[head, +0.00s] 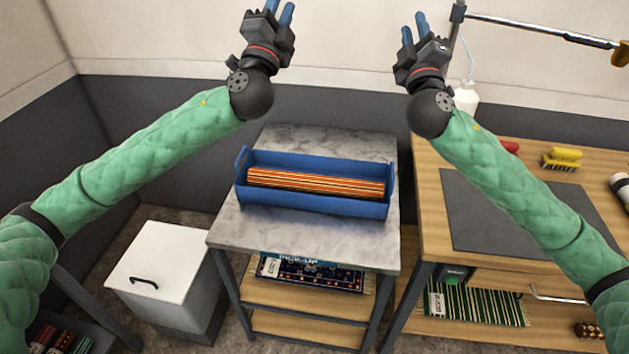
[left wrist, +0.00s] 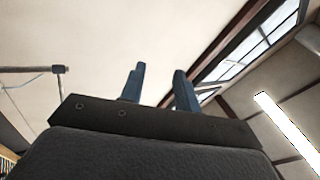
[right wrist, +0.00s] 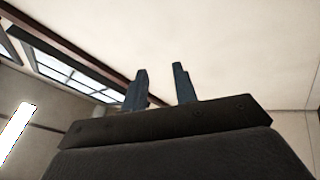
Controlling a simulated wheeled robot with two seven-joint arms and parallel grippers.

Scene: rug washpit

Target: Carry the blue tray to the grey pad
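The blue tray (head: 310,199) sits on a grey stone-topped table (head: 290,228) in the middle of the head view. It has a raised handle at each end and holds a striped orange, red and cream textile (head: 315,183). A dark grey pad (head: 515,214) lies flat on the wooden bench to the right. My left gripper (head: 279,12) is raised above and behind the tray, its blue fingers apart and empty; they also show in the left wrist view (left wrist: 158,88). My right gripper (head: 413,30) is raised likewise, fingers apart with nothing between them, as in the right wrist view (right wrist: 162,85).
The wooden bench (head: 435,188) stands right of the table across a narrow gap. A yellow brush (head: 562,158) and a white bottle (head: 464,98) stand at its back. A metal rod (head: 540,31) hangs above. A white lidded bin (head: 163,262) stands left.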

